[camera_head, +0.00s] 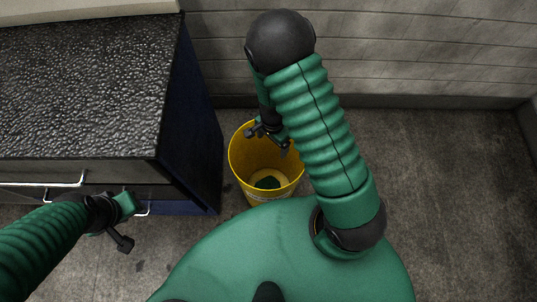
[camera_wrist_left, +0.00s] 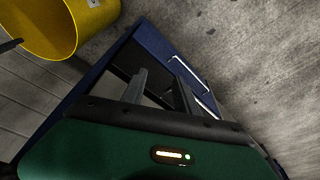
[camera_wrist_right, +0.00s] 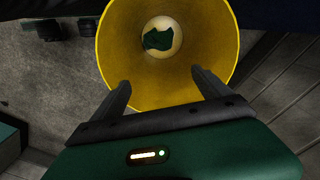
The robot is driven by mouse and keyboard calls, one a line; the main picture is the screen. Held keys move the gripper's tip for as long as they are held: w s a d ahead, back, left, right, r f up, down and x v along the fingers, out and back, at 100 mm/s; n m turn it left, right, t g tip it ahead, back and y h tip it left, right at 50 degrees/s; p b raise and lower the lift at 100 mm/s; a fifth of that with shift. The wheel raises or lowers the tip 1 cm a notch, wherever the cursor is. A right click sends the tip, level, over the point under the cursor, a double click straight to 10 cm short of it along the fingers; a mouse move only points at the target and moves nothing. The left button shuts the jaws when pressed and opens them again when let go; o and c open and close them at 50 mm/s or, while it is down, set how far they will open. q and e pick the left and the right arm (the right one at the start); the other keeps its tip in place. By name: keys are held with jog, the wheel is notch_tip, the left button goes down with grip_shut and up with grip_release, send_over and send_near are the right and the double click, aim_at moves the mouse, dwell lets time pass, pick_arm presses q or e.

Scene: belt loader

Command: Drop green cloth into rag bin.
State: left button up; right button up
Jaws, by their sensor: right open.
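The green cloth (camera_head: 267,183) lies crumpled on the pale floor of the yellow rag bin (camera_head: 241,166). In the right wrist view the cloth (camera_wrist_right: 157,40) is inside the round bin (camera_wrist_right: 118,52), apart from my fingers. My right gripper (camera_head: 268,143) is over the bin's mouth, with its two fingers spread and nothing between them; they also show in the right wrist view (camera_wrist_right: 161,84). My left gripper (camera_head: 124,226) is low at the left, by the cabinet drawers. In the left wrist view its fingers (camera_wrist_left: 160,80) are apart and empty.
A dark blue cabinet (camera_head: 196,140) with a black textured top (camera_head: 80,85) stands left of the bin. Its drawers have bright handles (camera_head: 55,185). A grey wall (camera_head: 400,45) runs behind. The floor (camera_head: 440,190) to the right is clear.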

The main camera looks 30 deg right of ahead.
notch_tip(320, 180, up, 13)
jog(key=p, duration=0.4)
jog(key=shift+s, duration=0.1)
